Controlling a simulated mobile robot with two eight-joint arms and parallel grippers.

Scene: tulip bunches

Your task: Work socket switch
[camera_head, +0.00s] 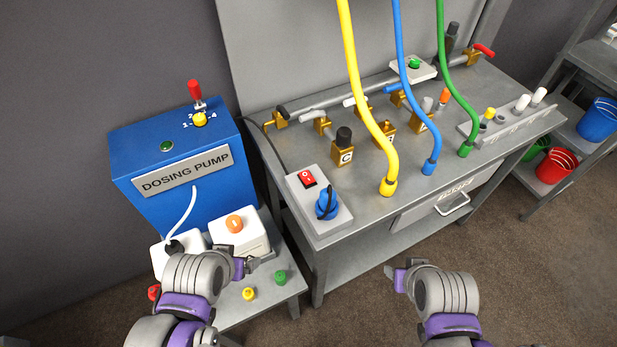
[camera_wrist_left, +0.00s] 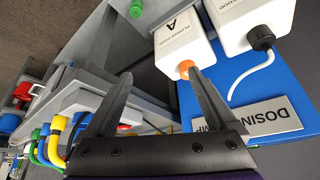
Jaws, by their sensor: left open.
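The socket box (camera_head: 336,219) is a light grey block on the left front corner of the grey workbench. Its red rocker switch (camera_head: 308,179) is at the back end, and a blue plug (camera_head: 326,204) with a dark cable sits in front of it. In the left wrist view a bit of the red switch (camera_wrist_left: 124,127) shows between the fingers, partly hidden by the gripper base. My left gripper (camera_head: 254,266) is open and empty, to the left and front of the box, apart from it. My right gripper (camera_head: 393,276) is in front of the bench; its jaws are too small to judge.
The blue dosing pump (camera_head: 145,205) stands left on a low table with white bottles, one orange-capped (camera_head: 235,223). Yellow (camera_head: 390,165), blue (camera_head: 431,150) and green (camera_head: 466,135) hoses rise from the bench, near brass valves. Open floor lies before the bench.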

